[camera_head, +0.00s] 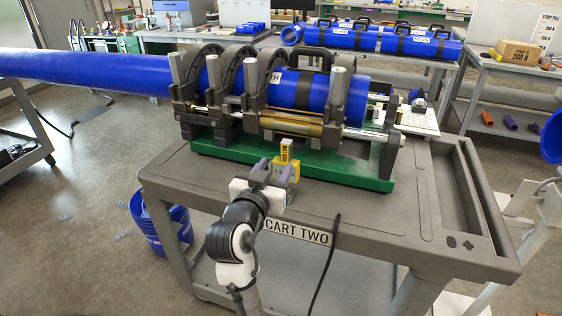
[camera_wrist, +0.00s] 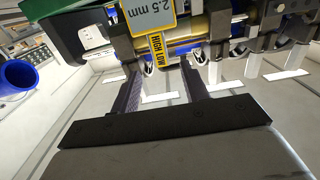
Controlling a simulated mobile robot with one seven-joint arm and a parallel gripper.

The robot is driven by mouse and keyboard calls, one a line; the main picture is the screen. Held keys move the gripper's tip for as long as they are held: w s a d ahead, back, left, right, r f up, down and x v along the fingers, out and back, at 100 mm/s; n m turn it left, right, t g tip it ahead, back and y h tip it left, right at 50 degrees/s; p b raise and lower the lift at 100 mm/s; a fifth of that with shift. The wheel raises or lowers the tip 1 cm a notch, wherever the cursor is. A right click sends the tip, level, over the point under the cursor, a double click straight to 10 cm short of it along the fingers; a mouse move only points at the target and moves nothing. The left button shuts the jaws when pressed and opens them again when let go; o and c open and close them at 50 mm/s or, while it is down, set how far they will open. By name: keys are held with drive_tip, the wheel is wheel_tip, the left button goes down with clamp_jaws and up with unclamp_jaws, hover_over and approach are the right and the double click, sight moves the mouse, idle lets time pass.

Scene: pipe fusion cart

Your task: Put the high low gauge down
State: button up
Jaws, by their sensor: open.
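The high low gauge (camera_head: 286,157) is a small yellow block with a pale label, upright at the front of the cart, in front of the green machine base. In the wrist view the gauge (camera_wrist: 158,48) shows its "HIGH LOW" and "2.5 mm" labels, just beyond my fingertips. My gripper (camera_head: 275,172) is open, with its two dark fingers apart. In the wrist view the gap between the fingers (camera_wrist: 162,80) looks empty. My fingers partly hide the gauge's foot in the head view, so I cannot tell exactly what it rests on.
The fusion machine clamps (camera_head: 250,85) hold a long blue pipe (camera_head: 85,72) above the green base (camera_head: 340,170). The grey cart top (camera_head: 400,215) is clear to the right. A blue bucket (camera_head: 165,228) stands on the floor at left. A black cable hangs over the cart's front edge.

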drive_tip(key=shift+v, duration=0.9)
